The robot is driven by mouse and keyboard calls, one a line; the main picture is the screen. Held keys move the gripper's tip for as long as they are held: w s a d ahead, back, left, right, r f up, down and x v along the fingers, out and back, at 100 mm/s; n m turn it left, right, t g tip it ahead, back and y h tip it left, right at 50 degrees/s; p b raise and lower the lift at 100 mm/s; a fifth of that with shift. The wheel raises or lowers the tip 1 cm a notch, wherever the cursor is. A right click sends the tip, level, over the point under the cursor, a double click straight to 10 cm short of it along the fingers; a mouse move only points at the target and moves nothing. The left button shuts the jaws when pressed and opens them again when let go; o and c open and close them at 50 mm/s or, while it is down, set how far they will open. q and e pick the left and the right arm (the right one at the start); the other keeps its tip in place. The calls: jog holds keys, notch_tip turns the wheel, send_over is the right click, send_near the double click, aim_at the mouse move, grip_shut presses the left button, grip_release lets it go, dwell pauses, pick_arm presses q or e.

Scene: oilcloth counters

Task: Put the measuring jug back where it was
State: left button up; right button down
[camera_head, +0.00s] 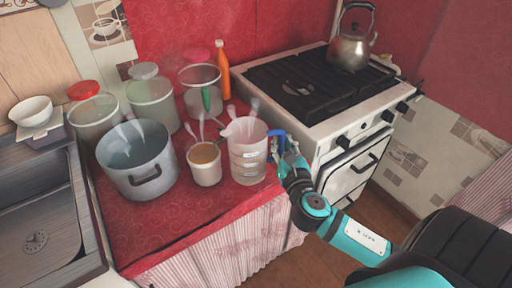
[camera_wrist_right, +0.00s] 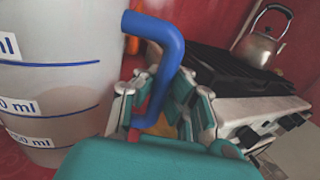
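The measuring jug (camera_head: 248,153) is a clear, whitish jug with blue marks and a blue handle (camera_wrist_right: 164,62). It stands upright near the right edge of the red counter, its handle to the right. The jug's side also fills the left of the right wrist view (camera_wrist_right: 60,75). My right gripper (camera_head: 287,157) is at the handle, with one finger on each side. The fingers close in on the handle and appear shut on it; the exact contact is partly hidden. My left gripper is not in view.
A cup of brown contents (camera_head: 205,164) stands close left of the jug, beside a large grey pot (camera_head: 137,160). Lidded jars (camera_head: 152,103) and an orange bottle (camera_head: 223,75) stand behind. A stove (camera_head: 345,128) with a kettle (camera_head: 351,48) is right. The counter's front strip is clear.

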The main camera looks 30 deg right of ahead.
jog(key=shift+w+d+f+b, duration=0.15)
jog(key=shift+w+d+f, duration=0.65)
jog(key=shift+w+d, duration=1.05)
jog(key=shift+w+d+f+b, duration=0.15)
jog(key=shift+w+d+f, duration=0.85)
jog(key=shift+w, duration=1.4)
jog(key=shift+w+d+f+b, duration=0.15)
jog(key=shift+w+d+f, duration=0.45)
jog(key=shift+w+d, duration=1.35)
jog(key=shift+w+a, duration=0.15)
jog(key=shift+a, duration=0.05)
jog(key=shift+f, duration=0.15)
jog(key=c, duration=1.5)
grip_release()
jog(key=v, duration=1.2)
